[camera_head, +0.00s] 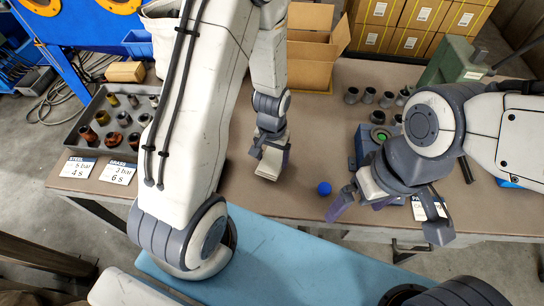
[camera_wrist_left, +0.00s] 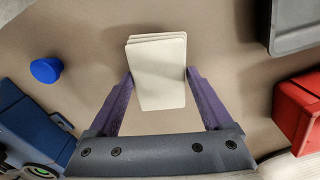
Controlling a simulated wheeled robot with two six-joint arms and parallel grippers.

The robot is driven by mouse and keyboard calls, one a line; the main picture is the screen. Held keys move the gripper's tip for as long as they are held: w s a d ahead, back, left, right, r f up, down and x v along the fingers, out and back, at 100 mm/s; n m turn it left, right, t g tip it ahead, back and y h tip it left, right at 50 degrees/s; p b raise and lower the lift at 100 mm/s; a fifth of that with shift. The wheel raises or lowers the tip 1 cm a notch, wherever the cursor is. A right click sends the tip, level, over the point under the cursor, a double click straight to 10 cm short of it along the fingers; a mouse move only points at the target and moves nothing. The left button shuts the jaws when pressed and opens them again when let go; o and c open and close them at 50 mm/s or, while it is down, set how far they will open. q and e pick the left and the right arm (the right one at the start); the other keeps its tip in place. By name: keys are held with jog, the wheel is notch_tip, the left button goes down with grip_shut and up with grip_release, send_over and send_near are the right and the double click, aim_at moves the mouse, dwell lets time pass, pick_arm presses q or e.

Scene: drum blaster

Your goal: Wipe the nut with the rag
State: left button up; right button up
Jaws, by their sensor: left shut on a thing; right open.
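My left gripper (camera_head: 272,160) is shut on a pale folded rag (camera_head: 271,165) above the middle of the table. In the left wrist view the rag (camera_wrist_left: 157,72) sits between the purple fingers as a flat stack of layers. My right gripper (camera_head: 388,207) is open and empty, with its fingers wide apart near the table's front edge. Several rusty and brass-coloured metal parts (camera_head: 103,118) stand in a tray (camera_head: 72,139) at the left. I cannot tell which part is the nut. The rag touches none of them.
A blue round knob (camera_head: 324,188) lies between my grippers. A blue device with a green ring (camera_head: 379,134) stands behind my right gripper. Grey cups (camera_head: 369,95) stand at the back right, near an open cardboard box (camera_head: 312,60). Cards (camera_head: 118,172) lie before the tray.

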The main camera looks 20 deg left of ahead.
pick_arm(q)
jog(key=shift+w+p, duration=0.4)
jog(key=shift+w, duration=1.7)
jog(key=shift+r, duration=0.15)
notch_tip(320, 180, up, 6)
jog(key=p, duration=0.5)
jog(key=shift+s+a+r, duration=0.1)
jog(key=shift+s+a, duration=0.5)
jog(key=shift+s, duration=0.1)
